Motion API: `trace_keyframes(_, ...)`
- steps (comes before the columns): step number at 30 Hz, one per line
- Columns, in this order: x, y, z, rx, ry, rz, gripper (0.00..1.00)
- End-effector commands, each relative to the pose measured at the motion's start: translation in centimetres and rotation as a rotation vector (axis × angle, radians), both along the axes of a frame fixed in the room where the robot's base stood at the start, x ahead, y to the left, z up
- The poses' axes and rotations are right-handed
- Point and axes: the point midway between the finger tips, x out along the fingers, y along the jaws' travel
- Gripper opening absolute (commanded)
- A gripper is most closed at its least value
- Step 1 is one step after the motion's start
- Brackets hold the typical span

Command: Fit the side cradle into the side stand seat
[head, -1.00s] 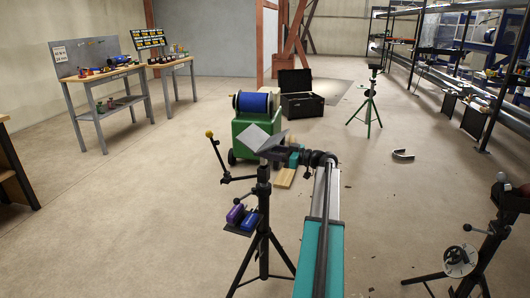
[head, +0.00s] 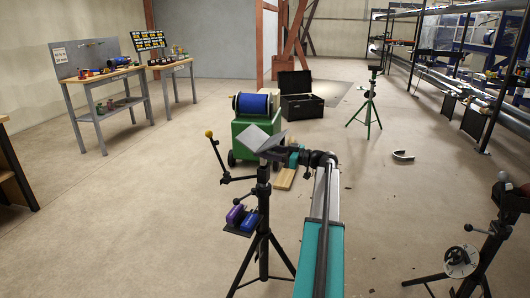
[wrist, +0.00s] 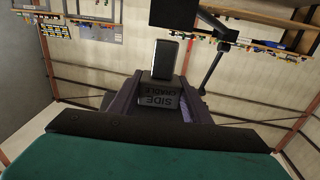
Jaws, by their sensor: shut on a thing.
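The side cradle (head: 257,138) is a grey V-shaped piece at the top of the black tripod side stand (head: 263,220) in the head view. My gripper (head: 290,156) is shut on the cradle from the right. In the wrist view, the cradle (wrist: 158,101) shows its "SIDE CRADLE" label upside down between the dark jaws of my gripper (wrist: 160,112). The side stand's seat is hidden behind the cradle and gripper in the head view. I cannot tell whether the cradle is in the seat or just above it.
A lever with a yellow knob (head: 209,133) rises left of the stand. A green cart with a blue drum (head: 254,108) stands behind. Another black stand (head: 487,240) is at right.

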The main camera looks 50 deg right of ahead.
Motion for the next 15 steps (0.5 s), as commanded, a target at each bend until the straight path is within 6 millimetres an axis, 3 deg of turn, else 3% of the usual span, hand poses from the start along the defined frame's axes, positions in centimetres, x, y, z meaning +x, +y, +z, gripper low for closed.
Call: trace_keyframes(15,-0.01,0.00,-0.63,0.000,-0.003,0.000,0.03)
